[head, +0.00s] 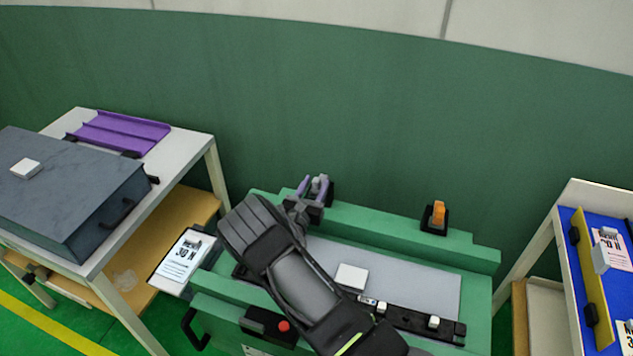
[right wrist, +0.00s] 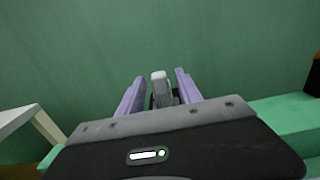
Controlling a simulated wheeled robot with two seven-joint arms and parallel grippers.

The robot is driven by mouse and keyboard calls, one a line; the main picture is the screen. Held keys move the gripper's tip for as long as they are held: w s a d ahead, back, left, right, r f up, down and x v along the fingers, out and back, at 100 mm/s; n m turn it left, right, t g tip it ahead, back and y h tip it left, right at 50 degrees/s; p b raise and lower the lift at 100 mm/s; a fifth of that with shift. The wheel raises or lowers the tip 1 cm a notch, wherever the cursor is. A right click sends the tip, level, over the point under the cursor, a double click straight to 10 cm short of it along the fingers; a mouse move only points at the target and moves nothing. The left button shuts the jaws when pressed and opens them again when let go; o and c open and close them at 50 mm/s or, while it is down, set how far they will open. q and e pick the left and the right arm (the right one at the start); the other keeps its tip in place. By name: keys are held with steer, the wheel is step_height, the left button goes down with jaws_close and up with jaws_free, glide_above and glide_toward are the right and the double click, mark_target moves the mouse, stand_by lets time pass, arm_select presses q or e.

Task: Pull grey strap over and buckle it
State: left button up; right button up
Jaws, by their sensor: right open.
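A small grey upright piece (right wrist: 159,86), apparently the grey strap's clip, stands on a dark base at the far left edge of the green fixture (head: 395,237). My right gripper (head: 316,186) is open, its purple fingers on either side of the grey piece. In the right wrist view the open fingers (right wrist: 158,92) flank it with gaps visible on both sides. I cannot tell whether they touch it. An orange clip (head: 438,213) stands on a black base at the fixture's back right. The length of the strap is not clearly visible. My left gripper is out of view.
A white block (head: 352,276) lies on the grey plate, near a black rail (head: 447,328) with small parts. A red button (head: 284,326) is at the front. A table with a grey case (head: 70,190) stands left; a blue-topped stand (head: 575,270) stands right.

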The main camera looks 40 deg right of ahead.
steer(key=shift+w+d, duration=0.35)
steer(key=shift+d, duration=0.2)
jaws_close()
stand_by(1.1)
